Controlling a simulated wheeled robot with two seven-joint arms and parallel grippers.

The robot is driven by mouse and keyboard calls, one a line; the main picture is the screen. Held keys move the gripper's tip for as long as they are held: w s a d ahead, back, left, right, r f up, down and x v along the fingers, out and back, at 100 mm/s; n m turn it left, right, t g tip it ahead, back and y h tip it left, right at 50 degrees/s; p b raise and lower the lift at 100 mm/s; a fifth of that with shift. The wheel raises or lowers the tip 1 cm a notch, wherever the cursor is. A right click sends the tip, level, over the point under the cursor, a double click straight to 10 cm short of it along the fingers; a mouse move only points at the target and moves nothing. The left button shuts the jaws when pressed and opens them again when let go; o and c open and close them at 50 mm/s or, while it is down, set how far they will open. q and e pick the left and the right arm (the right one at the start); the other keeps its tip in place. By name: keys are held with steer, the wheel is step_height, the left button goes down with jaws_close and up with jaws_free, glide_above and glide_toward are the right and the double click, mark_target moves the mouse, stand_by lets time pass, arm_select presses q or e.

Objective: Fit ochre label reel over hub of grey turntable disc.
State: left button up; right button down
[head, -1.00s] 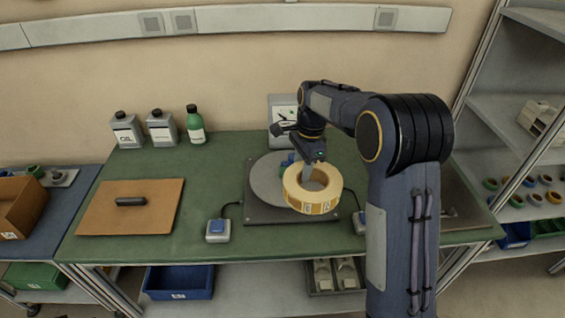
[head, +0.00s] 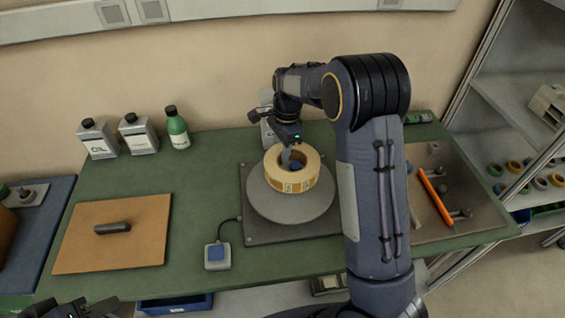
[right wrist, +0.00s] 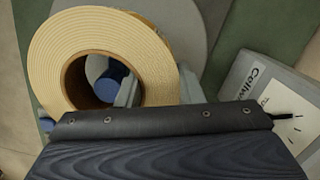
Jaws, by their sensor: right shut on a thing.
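The ochre label reel (head: 292,186) is a thick ring with a printed rim. My right gripper (head: 289,157) is shut on its ring wall, one finger inside the hole. The reel is over the grey turntable disc (head: 290,212); its height above the disc is hard to tell. The blue hub (head: 296,166) shows through the reel's hole. In the right wrist view the hub (right wrist: 109,84) sits off-centre in the hole of the reel (right wrist: 70,45), close to the inner finger (right wrist: 128,90). My left gripper (head: 80,310) is partly cut off at the bottom left edge; its jaws are unclear.
A blue-buttoned switch box (head: 217,256) stands front left of the turntable. A brown board (head: 140,240) with a dark handle lies left. Bottles (head: 177,128) stand behind. A tray (head: 450,190) with an orange tool is at right. Green bench between board and turntable is clear.

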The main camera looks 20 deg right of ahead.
steer(key=shift+f+p, duration=0.35)
steer(key=shift+f, duration=2.3)
steer(key=shift+f, duration=0.3)
steer(key=c, duration=1.3)
jaws_free()
steer(key=shift+o, duration=0.2)
steer(key=shift+r, duration=0.1)
